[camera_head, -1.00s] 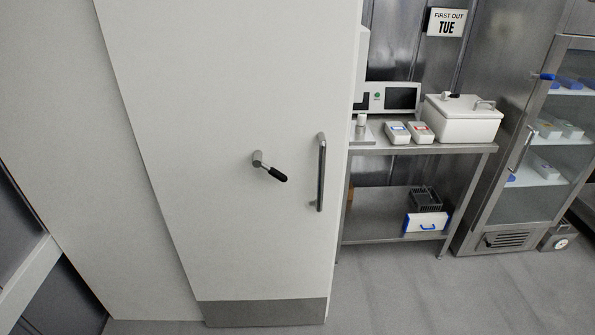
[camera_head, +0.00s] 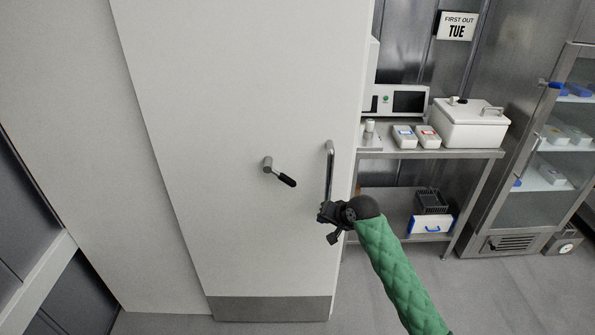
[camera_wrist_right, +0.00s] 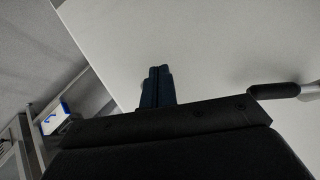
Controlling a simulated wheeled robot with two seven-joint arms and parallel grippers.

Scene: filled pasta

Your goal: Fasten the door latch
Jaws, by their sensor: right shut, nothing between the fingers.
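The white door (camera_head: 235,80) fills the middle of the head view and looks closed. Its latch is a lever with a metal pivot and a black grip (camera_head: 287,180), slanting down to the right. A vertical metal pull handle (camera_head: 330,165) stands right of it. My right gripper (camera_head: 325,212) is in front of the door, below the latch and by the pull handle's lower end, partly hiding it. In the right wrist view its fingers (camera_wrist_right: 157,88) are together and empty, and the latch's black grip (camera_wrist_right: 275,91) shows to their right, apart. My left gripper is not in view.
A steel shelf table (camera_head: 430,154) with a white box (camera_head: 470,128) and small devices stands right of the door. A glass-fronted fridge (camera_head: 545,165) is farther right. Grey floor (camera_head: 380,300) in front is clear. A pale wall panel lies left of the door.

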